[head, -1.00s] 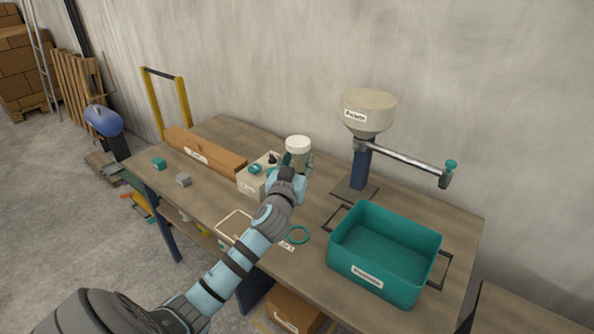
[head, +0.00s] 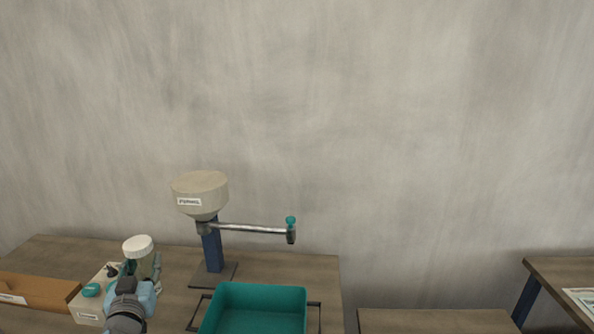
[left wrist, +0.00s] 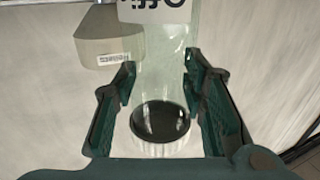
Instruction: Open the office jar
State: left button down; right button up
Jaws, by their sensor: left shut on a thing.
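The office jar (head: 146,265) is a clear jar with a white lid (head: 137,243), and it stands upright at the lower left of the head view. In the left wrist view the glass jar (left wrist: 160,75) fills the middle. Part of its label shows at the top edge, and a white ribbed ring around a dark disc (left wrist: 160,121) shows at its lower end. My left gripper (head: 134,277) is shut on the jar, with its fingers on either side of the glass. My arm hides the jar's lower part in the head view. My right gripper is not in view.
A beige box (head: 93,300) with a teal knob stands beside the jar. A hopper (head: 200,192) on a blue post, with a crank arm (head: 255,230), stands to the right. A teal bin (head: 255,295) is in front of it.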

pick_arm(q)
jog(key=s+d+r+m+h, duration=0.3)
jog(key=s+d+h, duration=0.15)
jog(key=d, duration=0.25)
jog(key=s+d+r+m+h, duration=0.3)
jog(key=d+h, duration=0.2)
jog(key=d, duration=0.2)
jog(key=s+d+f+m+h, duration=0.2)
jog(key=s+d+f, duration=0.1)
jog(key=s, duration=0.3)
jog(key=s+d+f+m+g+h, duration=0.1)
jog(key=s+d+f+h, duration=0.2)
jog(key=s+d, duration=0.2)
jog(key=shift+s+m, duration=0.4)
jog(key=shift+s, duration=0.8)
